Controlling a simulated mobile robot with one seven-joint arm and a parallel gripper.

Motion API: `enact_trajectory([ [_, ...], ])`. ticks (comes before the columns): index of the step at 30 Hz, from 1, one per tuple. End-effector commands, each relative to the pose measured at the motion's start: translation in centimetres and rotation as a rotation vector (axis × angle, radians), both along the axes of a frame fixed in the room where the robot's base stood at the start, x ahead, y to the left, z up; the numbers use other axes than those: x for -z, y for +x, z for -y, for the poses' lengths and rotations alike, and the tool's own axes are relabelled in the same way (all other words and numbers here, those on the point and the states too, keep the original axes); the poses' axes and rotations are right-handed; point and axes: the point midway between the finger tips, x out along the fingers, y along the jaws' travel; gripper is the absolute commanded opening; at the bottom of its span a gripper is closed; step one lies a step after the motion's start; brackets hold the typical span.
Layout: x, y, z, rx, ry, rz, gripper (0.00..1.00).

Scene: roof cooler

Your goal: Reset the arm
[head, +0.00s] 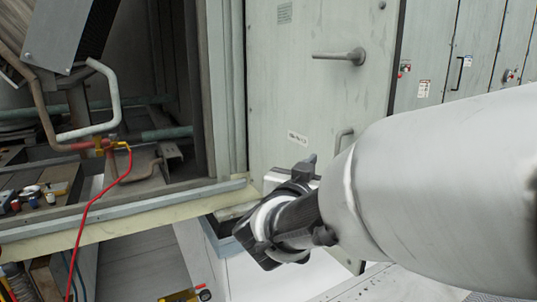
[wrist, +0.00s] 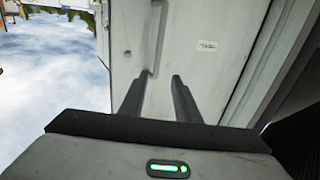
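My arm reaches in from the right side of the head view, its large pale link filling much of the lower right. My wrist end, with black and white parts, points toward the lower left in front of the grey door (head: 290,90); the fingers cannot be made out there. In the wrist view my gripper (wrist: 157,84) shows two dark fingers standing well apart, with nothing between them. Beyond them is a pale panel with a long handle (wrist: 158,38) and a small label (wrist: 206,46). I cannot tell how far away it is.
The door has a lever handle (head: 345,56). At left is an open compartment with pipes (head: 110,95) and a red hose (head: 90,205) hanging over its sill (head: 130,220). Small items (head: 30,198) lie inside. A yellow-and-red tool (head: 185,295) is below. Closed panels (head: 430,55) stand at right.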

Motion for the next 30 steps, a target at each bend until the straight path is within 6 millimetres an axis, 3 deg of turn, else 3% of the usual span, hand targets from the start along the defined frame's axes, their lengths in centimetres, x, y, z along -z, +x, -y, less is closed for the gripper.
enact_trajectory([
  [14, -0.1, -0.4, -0.6, -0.018, 0.006, 0.0, 0.3],
  [17, -0.5, 0.1, -1.8, -0.103, 0.038, -0.004, 0.3],
  [21, -0.7, 0.4, -5.5, -0.34, 0.114, -0.063, 0.3],
  [26, 1.4, -2.8, -9.3, -0.59, 0.184, -0.267, 0.3],
  [30, 5.0, -8.0, -9.6, -0.677, 0.224, -0.512, 0.3],
])
